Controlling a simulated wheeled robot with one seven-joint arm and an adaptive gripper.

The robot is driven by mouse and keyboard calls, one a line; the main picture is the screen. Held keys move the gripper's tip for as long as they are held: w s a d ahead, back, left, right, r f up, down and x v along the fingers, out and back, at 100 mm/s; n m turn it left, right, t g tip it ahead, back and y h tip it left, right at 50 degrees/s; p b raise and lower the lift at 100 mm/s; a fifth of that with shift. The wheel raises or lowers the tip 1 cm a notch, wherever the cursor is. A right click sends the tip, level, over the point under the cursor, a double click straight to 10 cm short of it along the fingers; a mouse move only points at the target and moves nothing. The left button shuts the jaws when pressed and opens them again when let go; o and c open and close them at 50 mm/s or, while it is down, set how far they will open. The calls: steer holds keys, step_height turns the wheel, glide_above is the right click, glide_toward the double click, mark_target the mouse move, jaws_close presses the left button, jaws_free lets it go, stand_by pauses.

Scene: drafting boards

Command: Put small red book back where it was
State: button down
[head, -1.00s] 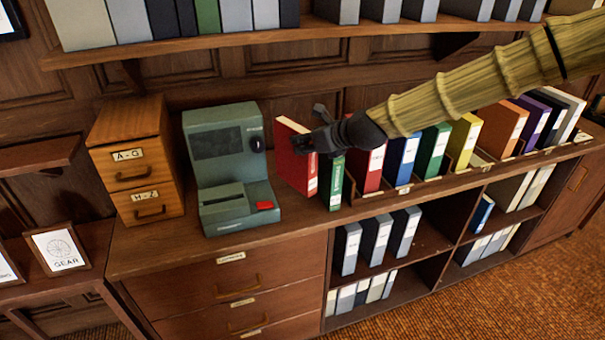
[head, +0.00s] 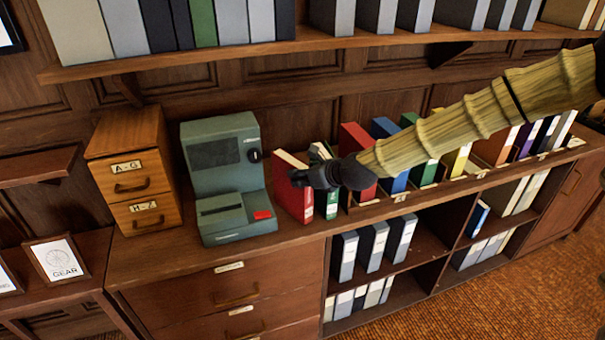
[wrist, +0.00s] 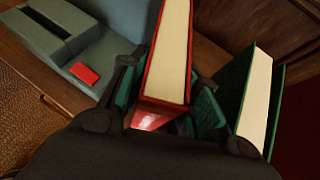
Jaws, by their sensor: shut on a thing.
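The small red book (head: 291,197) is upright between my gripper's fingers, spine toward the front. It stands at or just above the cabinet top, left of a green book (head: 332,200); I cannot tell if its base touches. My gripper (head: 318,177) is shut on it, reaching in from the right. In the wrist view, the red book (wrist: 172,55) shows its pale page block between the two fingers (wrist: 160,100), with the green book (wrist: 257,95) to its right, apart from it. The fingers hide part of both books in the head view.
A green-grey machine (head: 225,180) with a red button stands close left of the red book. Dividers and a row of colored binders, including a larger red one (head: 357,140), run to the right. A wooden file box (head: 130,165) is at the far left; a shelf (head: 250,60) hangs above.

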stand_by(0.3)
steer(key=c, duration=1.3)
jaws_free()
steer(key=shift+f, duration=0.1)
steer(key=shift+d, duration=0.1)
steer(key=shift+b+v, duration=1.45)
steer(key=shift+v, duration=4.6)
